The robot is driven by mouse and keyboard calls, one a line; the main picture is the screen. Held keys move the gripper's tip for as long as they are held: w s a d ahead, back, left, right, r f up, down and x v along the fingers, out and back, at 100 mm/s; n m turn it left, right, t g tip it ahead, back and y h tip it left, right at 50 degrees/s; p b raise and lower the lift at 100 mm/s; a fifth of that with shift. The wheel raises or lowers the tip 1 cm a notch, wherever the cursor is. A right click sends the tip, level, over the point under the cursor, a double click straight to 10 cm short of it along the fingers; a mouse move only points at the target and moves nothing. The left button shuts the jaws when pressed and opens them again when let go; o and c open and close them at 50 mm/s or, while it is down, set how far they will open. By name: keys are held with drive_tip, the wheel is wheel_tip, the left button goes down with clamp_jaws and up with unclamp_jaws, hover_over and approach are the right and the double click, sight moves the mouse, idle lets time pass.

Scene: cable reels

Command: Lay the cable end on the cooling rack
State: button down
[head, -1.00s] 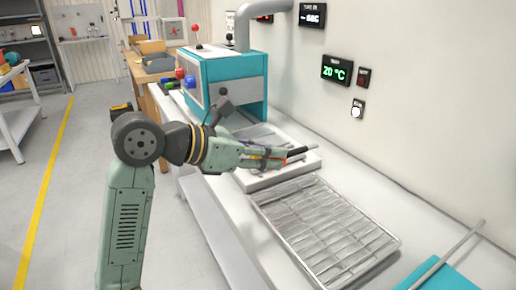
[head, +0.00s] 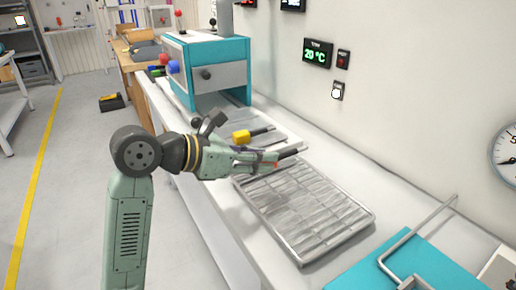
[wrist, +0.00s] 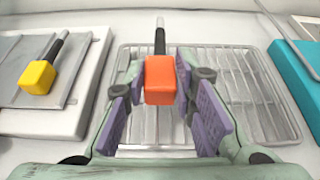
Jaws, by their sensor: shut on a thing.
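My gripper (head: 268,161) is shut on the cable end, an orange-red block (wrist: 160,80) with a dark rod (wrist: 160,38) pointing forward. In the wrist view the block sits between the purple finger pads. In the head view the dark rod (head: 288,153) sticks out past the fingertips, and the block is mostly hidden by the fingers. The cooling rack (head: 310,205), a silver wire grid, lies flat on the white bench. My gripper is above its far end. The rack also shows behind and below the block in the wrist view (wrist: 250,100). I cannot tell the height gap.
A yellow block (head: 240,137) with a dark rod lies on a grey plate on the white board (head: 215,110), just beyond the rack. A teal machine (head: 215,65) stands farther back. A teal mat (head: 370,270) with a metal bar (head: 420,230) is at the near right.

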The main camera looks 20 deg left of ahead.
sight(258, 189)
drive_tip(key=shift+f, duration=0.7)
drive_tip(key=shift+b, duration=1)
drive_tip(key=shift+f, duration=0.15)
drive_tip(key=shift+f+b, duration=0.35)
drive_tip(key=shift+b, duration=0.2)
drive_tip(key=shift+f+b, duration=1.3)
drive_tip(key=shift+b, duration=0.2)
drive_tip(key=c, duration=1.2)
unclamp_jaws()
drive_tip(key=shift+r, duration=0.1)
drive_tip(key=shift+c, duration=0.2)
